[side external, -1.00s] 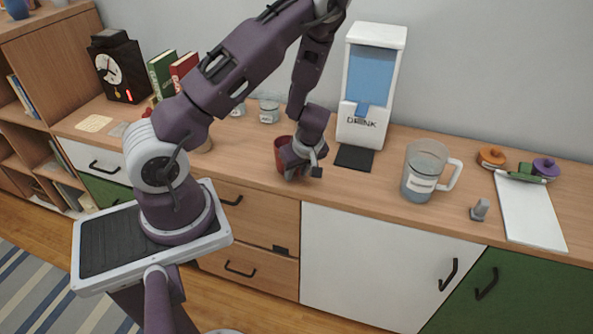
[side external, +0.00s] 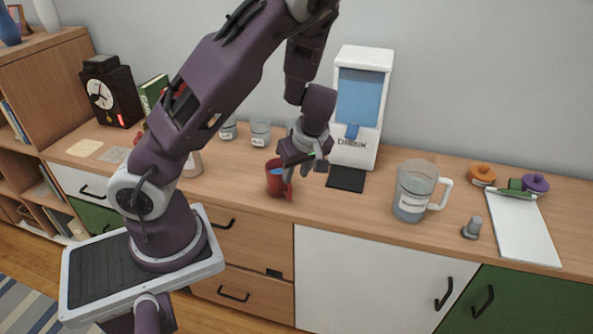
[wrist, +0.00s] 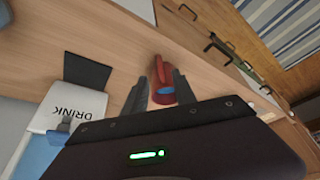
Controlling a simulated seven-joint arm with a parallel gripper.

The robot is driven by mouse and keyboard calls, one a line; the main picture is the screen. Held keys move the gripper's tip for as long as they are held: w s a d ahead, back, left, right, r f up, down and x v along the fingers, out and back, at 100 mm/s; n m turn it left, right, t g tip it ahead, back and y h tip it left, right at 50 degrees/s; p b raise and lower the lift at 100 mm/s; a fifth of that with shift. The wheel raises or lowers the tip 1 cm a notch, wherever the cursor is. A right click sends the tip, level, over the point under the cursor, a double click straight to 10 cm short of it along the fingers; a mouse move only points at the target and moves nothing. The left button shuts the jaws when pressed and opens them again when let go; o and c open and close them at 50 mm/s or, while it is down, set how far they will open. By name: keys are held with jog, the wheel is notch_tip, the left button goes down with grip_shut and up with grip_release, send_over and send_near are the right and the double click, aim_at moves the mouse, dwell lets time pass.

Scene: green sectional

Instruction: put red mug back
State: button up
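The red mug (side external: 277,181) stands upright on the wooden counter, with blue liquid showing inside it. Its handle faces the front right. My gripper (side external: 303,172) is just above and to the right of the mug in the side view. In the wrist view the mug (wrist: 163,78) shows beyond and between the two fingers (wrist: 156,92), which are spread apart. The fingers look clear of the mug, and nothing is held. The gripper body hides the lower part of the wrist view.
A drink dispenser (side external: 361,100) stands at the back with a dark pad (side external: 346,179) before it. A clear pitcher (side external: 412,190) is to the right. Glass jars (side external: 260,131) stand behind the mug. A white notepad (side external: 522,232) lies far right. The counter front by the mug is clear.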

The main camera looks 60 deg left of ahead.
jog(key=s+d+r+m+t+h, duration=0.35)
jog(key=d+r+m+h, duration=0.4)
jog(key=d+r, duration=0.65)
jog(key=s+d+r+m+t+y, duration=0.1)
jog(key=s+r+m+t+y, duration=0.1)
jog(key=s+r+m, duration=0.5)
jog(key=s+m+y, duration=0.1)
jog(key=s+m, duration=0.2)
jog(key=s, duration=0.2)
jog(key=shift+s+d+r, duration=0.15)
jog(key=shift+d+r, duration=0.05)
jog(key=shift+d, duration=0.1)
jog(key=shift+m, duration=0.25)
